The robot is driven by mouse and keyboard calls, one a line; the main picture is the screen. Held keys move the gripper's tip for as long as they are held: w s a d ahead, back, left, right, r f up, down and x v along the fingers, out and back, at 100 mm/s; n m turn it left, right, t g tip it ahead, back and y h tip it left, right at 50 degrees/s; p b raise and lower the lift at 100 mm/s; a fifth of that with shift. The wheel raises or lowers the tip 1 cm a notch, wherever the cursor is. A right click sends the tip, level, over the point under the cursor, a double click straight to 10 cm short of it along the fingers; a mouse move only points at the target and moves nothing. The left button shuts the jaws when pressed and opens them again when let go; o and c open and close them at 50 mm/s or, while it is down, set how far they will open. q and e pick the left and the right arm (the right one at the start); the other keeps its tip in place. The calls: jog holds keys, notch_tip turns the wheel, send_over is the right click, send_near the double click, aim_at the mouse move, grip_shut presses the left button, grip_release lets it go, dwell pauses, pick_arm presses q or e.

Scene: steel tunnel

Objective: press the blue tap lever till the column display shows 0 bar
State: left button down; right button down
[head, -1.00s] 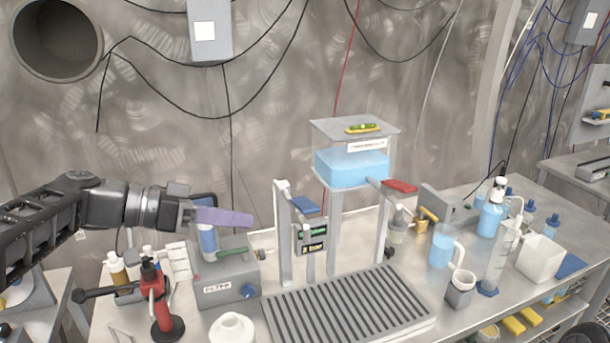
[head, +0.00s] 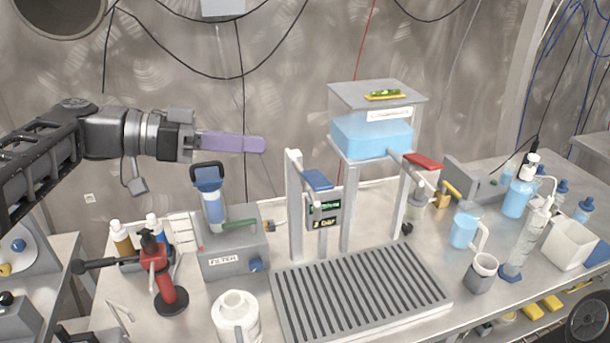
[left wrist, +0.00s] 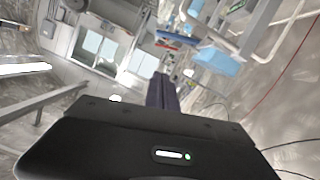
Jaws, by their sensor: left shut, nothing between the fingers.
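The blue tap lever (head: 317,180) sits at the top of the grey column beside the drain grate. Below it, a small dark column display (head: 325,215) has lit digits; its lower line seems to read 2 bar. My left gripper (head: 262,145) has purple fingers, shut and empty. It is in the air left of the blue lever and above it in the picture, apart from it. Its fingers (left wrist: 162,92) also show in the left wrist view. A red lever (head: 424,162) sits at the tank's right side. My right gripper is not in view.
A clear tank of blue liquid (head: 372,137) stands behind the slatted grate (head: 360,290). A filter box (head: 232,245) with an upright blue-handled cylinder (head: 212,200) stands below my left gripper. A red hand tool (head: 160,275), bottles and a blue jug (head: 466,230) stand around.

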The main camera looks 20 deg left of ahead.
pick_arm(q)
send_over(311, 185)
jog(key=w+a, duration=0.1)
notch_tip(311, 185, down, 2)
jog(key=f, duration=0.2)
jog(key=f+p, duration=0.1)
jog(key=f, duration=0.1)
jog(key=shift+s+a, duration=0.1)
jog(key=shift+s, duration=0.15)
jog(key=f+m+b, duration=0.1)
jog(key=b, duration=0.5)
jog(key=s+m+b, duration=0.1)
jog(key=b, duration=0.4)
jog(key=shift+d+f+m+t+b, duration=0.3)
jog(key=shift+f+t+b, duration=0.1)
